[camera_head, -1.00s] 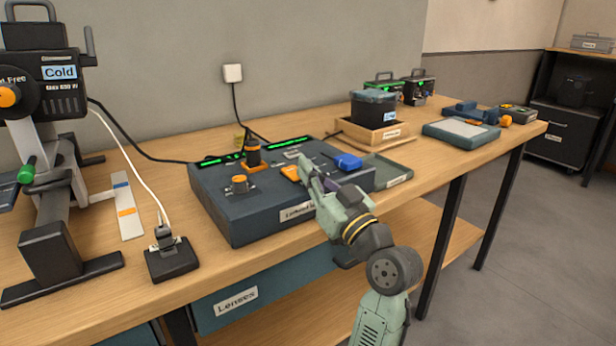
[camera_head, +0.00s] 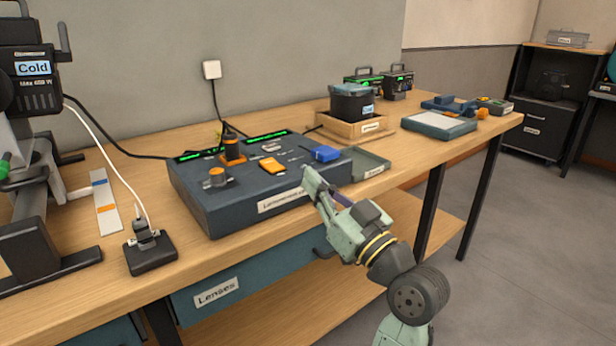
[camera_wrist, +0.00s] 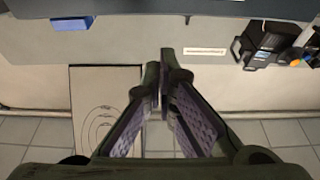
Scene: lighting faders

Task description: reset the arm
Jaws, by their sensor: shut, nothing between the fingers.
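My gripper (camera_head: 312,183) is in front of the dark blue fader console (camera_head: 215,207), at its front right edge near the white label. In the wrist view my gripper (camera_wrist: 161,75) has its fingertips together with nothing between them. The console carries an orange fader knob (camera_head: 272,165), a blue fader knob (camera_head: 325,153), and two dark knobs with orange, one round (camera_head: 217,177) and one taller (camera_head: 233,149). I cannot tell whether the gripper touches the console's front.
A grey-green tray (camera_head: 367,166) lies right of the console, with a wooden box (camera_head: 349,126) behind it. A blue "Lenses" drawer (camera_head: 250,278) sits below the table edge. Floor at right is free.

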